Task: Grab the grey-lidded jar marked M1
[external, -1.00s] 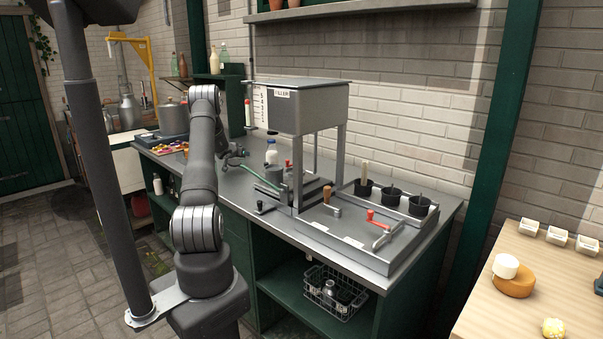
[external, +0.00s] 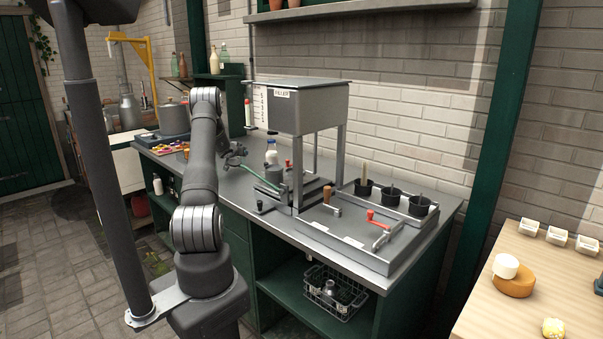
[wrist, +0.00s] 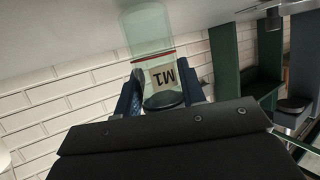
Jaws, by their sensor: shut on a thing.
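The jar marked M1 (wrist: 151,32) is clear greenish glass with a thin red line and a pale M1 label, which reads upside down in the wrist view. A dark grey disc, seemingly its lid (wrist: 163,101), shows at the end nearest my gripper. My gripper (wrist: 168,88) is shut on the jar, with a blue finger on each side around the label. In the external view my gripper (external: 237,151) is above the back left part of the counter. The jar cannot be made out clearly there.
A grey filler stand (external: 308,112) rises from the counter right of my gripper. A large pot (external: 174,119) and a tray of colourful pieces (external: 168,145) are to the left.

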